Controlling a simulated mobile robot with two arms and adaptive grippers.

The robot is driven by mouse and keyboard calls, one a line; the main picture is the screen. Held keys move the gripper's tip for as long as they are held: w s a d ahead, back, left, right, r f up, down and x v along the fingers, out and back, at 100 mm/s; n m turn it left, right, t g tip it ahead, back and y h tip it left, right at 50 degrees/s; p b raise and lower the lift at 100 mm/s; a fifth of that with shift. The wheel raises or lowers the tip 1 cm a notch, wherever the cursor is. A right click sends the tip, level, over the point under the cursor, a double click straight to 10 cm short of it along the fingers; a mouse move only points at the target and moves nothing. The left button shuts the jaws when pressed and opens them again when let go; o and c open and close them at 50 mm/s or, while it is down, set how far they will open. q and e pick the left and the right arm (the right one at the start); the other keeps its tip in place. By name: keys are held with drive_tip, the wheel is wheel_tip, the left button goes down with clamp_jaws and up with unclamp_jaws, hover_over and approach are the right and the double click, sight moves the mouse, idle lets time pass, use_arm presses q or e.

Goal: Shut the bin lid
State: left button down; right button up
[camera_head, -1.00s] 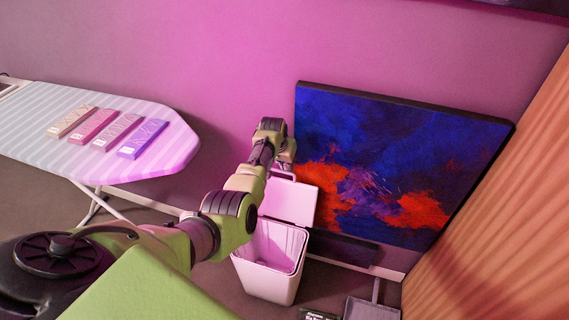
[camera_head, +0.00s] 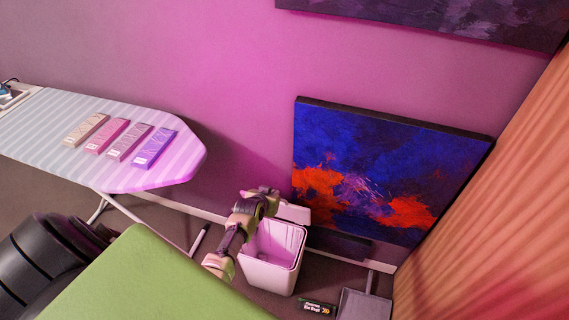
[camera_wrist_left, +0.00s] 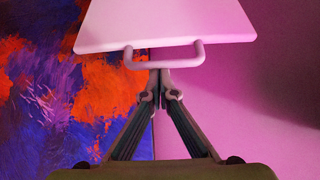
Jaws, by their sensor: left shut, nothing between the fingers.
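The white bin (camera_head: 268,275) stands on the floor by the wall, with its mouth open. Its lid (camera_head: 294,213) is raised at the back, partly hidden by my left arm in the head view. The wrist view shows the lid (camera_wrist_left: 165,22) with a loop handle (camera_wrist_left: 165,60) on its edge. My left gripper (camera_wrist_left: 158,73) is shut and empty, its fingertips close to the handle; I cannot tell whether they touch. In the head view this gripper (camera_head: 272,195) is beside the lid's upper left part. My right gripper is not in view.
A large blue and red painting (camera_head: 385,170) leans on the wall behind the bin. A box of bin bags (camera_head: 318,308) and a dustpan (camera_head: 364,304) are on the floor to the right. An ironing board (camera_head: 60,150) with several boxes stands at left.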

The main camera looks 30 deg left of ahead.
use_arm(q)
drive_tip(key=s+d+f+t+b, duration=0.1)
drive_tip(key=s+d+f+b, duration=0.1)
drive_tip(key=s+f+b, duration=0.3)
drive_tip(key=s+d+f+t+b, duration=0.1)
drive_tip(key=s+f+b, duration=0.5)
drive_tip(key=s+f, duration=0.8)
drive_tip(key=shift+d+f+y, duration=0.15)
drive_tip(key=shift+d+y, duration=0.15)
drive_tip(key=shift+d, duration=0.55)
drive_tip(key=shift+s, duration=0.1)
drive_tip(key=shift+s, duration=0.1)
